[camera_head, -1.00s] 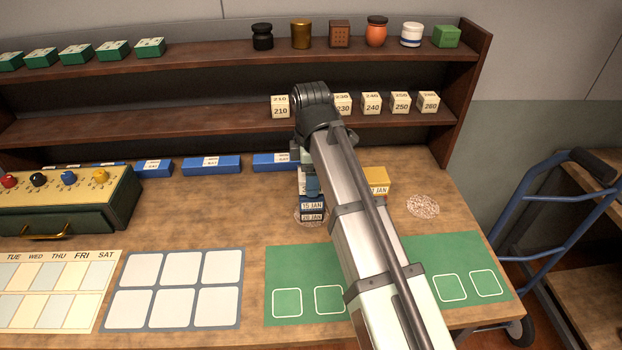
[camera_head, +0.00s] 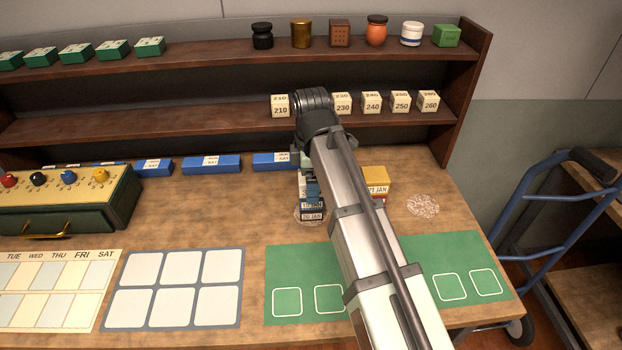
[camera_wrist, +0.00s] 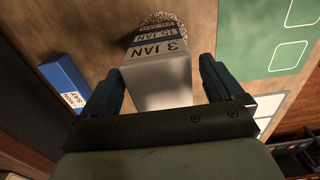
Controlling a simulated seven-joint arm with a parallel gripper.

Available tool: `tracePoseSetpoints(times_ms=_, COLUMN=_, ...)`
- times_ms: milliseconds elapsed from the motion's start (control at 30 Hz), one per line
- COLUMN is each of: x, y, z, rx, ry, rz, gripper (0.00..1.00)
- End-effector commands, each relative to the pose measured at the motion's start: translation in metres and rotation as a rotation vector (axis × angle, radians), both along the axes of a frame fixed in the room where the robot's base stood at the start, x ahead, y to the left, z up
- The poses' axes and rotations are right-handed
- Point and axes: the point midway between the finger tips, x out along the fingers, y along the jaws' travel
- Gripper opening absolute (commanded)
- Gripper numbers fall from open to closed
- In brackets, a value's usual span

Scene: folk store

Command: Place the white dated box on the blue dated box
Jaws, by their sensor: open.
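The white dated box (camera_wrist: 160,82), marked 3 JAN, lies between the fingers of my gripper (camera_wrist: 162,66) in the wrist view. The jaws are open, one finger on each side of it. Just beyond its label shows the blue dated box (camera_wrist: 148,35), marked 15 JAN, with a 20 JAN box beyond that. The white box appears to top this stack. In the head view my gripper (camera_head: 310,188) is low over the stack and mostly hides it. The blue box (camera_head: 312,204) is partly covered there, above the 20 JAN box (camera_head: 312,216).
A yellow 21 JAN box (camera_head: 376,180) on a red one stands close right of my arm. A speckled round patch (camera_head: 423,206) lies farther right. Blue boxes (camera_head: 211,164) line the shelf's foot. The green mat (camera_head: 290,262) in front is partly behind my arm.

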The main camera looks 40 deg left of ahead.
Motion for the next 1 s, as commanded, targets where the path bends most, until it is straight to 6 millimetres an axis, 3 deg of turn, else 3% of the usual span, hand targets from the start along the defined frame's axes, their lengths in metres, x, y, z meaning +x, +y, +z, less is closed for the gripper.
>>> tracePoseSetpoints(times_ms=233, x=0.001, y=0.001, z=0.016, rx=0.001, ry=-0.001, rz=0.000, gripper=0.94)
tracePoseSetpoints(times_ms=700, x=0.001, y=0.001, z=0.095, rx=0.001, ry=-0.001, rz=0.000, gripper=0.94)
tracePoseSetpoints(times_ms=1000, x=0.000, y=0.000, z=0.121, rx=0.000, ry=0.000, rz=0.000, gripper=0.94)
